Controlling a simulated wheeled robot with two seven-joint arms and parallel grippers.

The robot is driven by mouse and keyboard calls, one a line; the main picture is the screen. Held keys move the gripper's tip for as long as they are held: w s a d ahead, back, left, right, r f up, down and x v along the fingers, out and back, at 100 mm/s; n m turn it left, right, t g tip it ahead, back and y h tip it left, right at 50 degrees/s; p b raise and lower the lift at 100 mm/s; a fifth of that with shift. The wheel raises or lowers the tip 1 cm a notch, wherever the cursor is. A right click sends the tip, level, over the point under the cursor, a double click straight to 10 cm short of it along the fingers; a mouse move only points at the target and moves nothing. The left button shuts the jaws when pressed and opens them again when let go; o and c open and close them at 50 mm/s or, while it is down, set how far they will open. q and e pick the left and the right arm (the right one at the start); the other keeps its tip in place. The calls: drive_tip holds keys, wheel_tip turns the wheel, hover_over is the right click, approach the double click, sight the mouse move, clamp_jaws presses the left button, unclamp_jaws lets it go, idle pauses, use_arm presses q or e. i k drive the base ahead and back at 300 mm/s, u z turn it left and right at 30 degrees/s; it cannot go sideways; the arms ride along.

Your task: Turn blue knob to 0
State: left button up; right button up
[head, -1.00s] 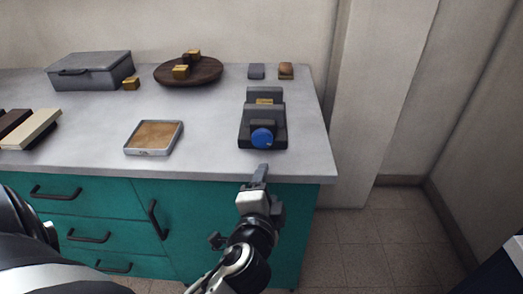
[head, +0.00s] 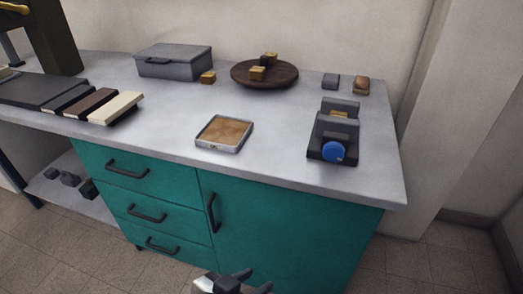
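The blue knob (head: 333,152) is a round dial on the front of a dark grey device (head: 342,127) near the right end of the grey countertop. Any marking or pointer on the knob is too small to read. My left gripper (head: 256,279) shows at the bottom edge, below the counter and in front of the teal cabinet. Its two fingers look spread apart with nothing between them. It is well away from the knob. My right gripper is not in view.
A shallow tray with a tan inside (head: 241,149) lies left of the device. A round wooden board (head: 285,80) with yellow blocks and a lidded grey box (head: 175,62) stand behind. The counter (head: 280,160) is clear between the tray and device.

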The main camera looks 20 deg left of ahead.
sight(332, 151)
drive_tip(key=u, duration=1.35)
drive_tip(key=k, duration=1.1)
drive_tip(key=z, duration=1.1)
drive_tip(key=i, duration=1)
